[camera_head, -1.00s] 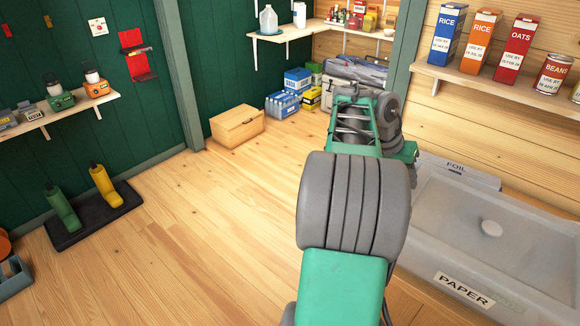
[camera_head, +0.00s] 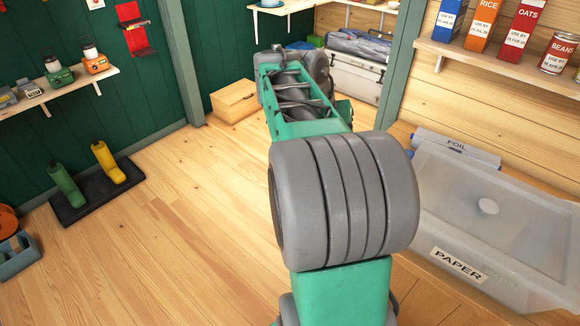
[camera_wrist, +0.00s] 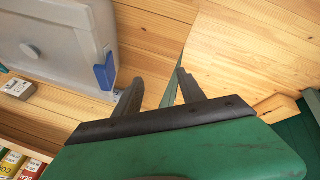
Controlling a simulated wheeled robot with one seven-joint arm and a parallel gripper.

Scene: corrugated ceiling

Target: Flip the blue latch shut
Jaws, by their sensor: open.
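The blue latch (camera_wrist: 104,72) shows in the wrist view, on the edge of the translucent bin (camera_wrist: 75,15). It stands out near the bin's corner; I cannot tell its exact angle. The latch is just left of the nearer finger, with a gap in the picture. In the head view my arm hides the gripper.
A shelf (camera_head: 500,78) of cartons and a can hangs above. A wooden crate (camera_head: 235,100) and a boot tray (camera_head: 75,212) stand on the floor. Open floor lies left of my arm.

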